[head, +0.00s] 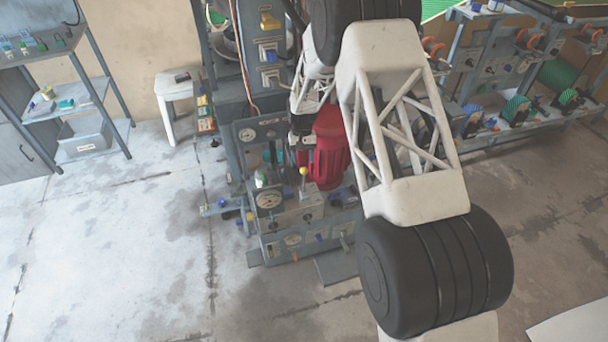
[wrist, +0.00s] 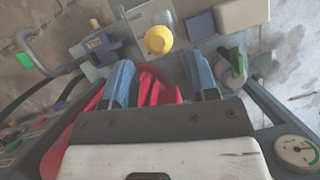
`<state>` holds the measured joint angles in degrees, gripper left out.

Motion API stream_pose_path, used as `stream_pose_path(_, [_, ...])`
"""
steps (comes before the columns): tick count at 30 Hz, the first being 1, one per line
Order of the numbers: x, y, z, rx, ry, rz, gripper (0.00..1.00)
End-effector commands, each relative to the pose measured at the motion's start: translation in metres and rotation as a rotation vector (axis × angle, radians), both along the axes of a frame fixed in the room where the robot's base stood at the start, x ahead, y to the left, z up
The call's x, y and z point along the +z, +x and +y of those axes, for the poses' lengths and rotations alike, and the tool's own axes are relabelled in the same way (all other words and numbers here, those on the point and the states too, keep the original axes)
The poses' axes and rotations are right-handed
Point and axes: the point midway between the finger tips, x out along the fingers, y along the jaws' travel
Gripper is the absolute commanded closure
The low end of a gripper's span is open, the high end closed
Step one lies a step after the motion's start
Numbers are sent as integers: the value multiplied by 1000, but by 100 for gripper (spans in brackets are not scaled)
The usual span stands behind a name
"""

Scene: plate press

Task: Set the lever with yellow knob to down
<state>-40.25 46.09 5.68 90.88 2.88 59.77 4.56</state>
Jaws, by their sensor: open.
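The yellow knob (head: 303,171) tops a short lever on the grey press panel in the head view. The lever looks roughly upright there. In the wrist view the round yellow knob (wrist: 158,40) lies just beyond the fingertips, about midway between them. I see no contact with the knob. The lever's stem is hidden below the knob in the wrist view.
A red ribbed body (head: 328,150) stands close behind the lever. In the wrist view, a green-topped part (wrist: 235,60) and a dark blue block (wrist: 201,25) are right of the knob. Open floor lies left.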

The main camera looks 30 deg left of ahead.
Motion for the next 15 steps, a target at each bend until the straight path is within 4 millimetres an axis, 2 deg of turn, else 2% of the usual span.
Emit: stream_pose_path(15, [-53,-18,-12,0,-1,1,46])
